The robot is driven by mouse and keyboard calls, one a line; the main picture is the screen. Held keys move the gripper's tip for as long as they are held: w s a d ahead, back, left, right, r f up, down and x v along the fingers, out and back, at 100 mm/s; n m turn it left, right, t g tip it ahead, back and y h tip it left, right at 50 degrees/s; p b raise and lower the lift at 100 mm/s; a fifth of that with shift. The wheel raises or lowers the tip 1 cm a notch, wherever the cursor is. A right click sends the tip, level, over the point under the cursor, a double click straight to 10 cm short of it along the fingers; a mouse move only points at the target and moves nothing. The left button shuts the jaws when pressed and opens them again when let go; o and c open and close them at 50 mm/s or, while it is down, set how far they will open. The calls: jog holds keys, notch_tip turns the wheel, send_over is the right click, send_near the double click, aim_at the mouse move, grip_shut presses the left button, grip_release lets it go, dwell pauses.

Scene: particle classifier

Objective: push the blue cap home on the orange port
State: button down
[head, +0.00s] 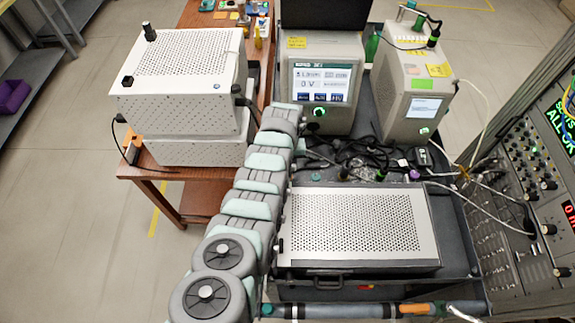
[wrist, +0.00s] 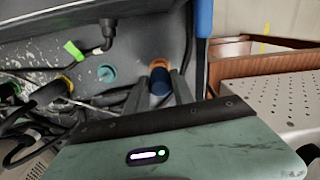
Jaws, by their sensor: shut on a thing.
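In the wrist view my gripper (wrist: 160,80) is shut on the dark blue cap (wrist: 161,87), with one dark finger on each side of it. The orange port (wrist: 158,64) sits on the grey panel just beyond the cap, and its rim shows above the cap. The cap is in line with the port and very near it or touching. I cannot tell whether it is seated, since the fingers and the cap hide the contact. In the head view my arm hides the gripper, the cap and the port.
A teal fitting (wrist: 106,74) and a yellow-ringed port (wrist: 67,84) with a black cable sit left on the panel. A black elbow connector (wrist: 108,35) is above. A blue upright bar (wrist: 203,40) stands close right. A white perforated box (head: 355,220) lies beside my arm.

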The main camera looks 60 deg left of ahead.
jog(key=shift+f+b, duration=0.45)
jog(key=shift+f, duration=0.1)
jog(key=shift+f, duration=0.35)
jog(key=shift+f+b, duration=0.35)
jog(key=shift+b, duration=0.15)
jog(key=c, duration=1)
grip_release()
jog(key=shift+r, duration=0.1)
jog(key=shift+r, duration=0.1)
notch_tip(320, 180, up, 11)
jog(key=shift+f, duration=0.2)
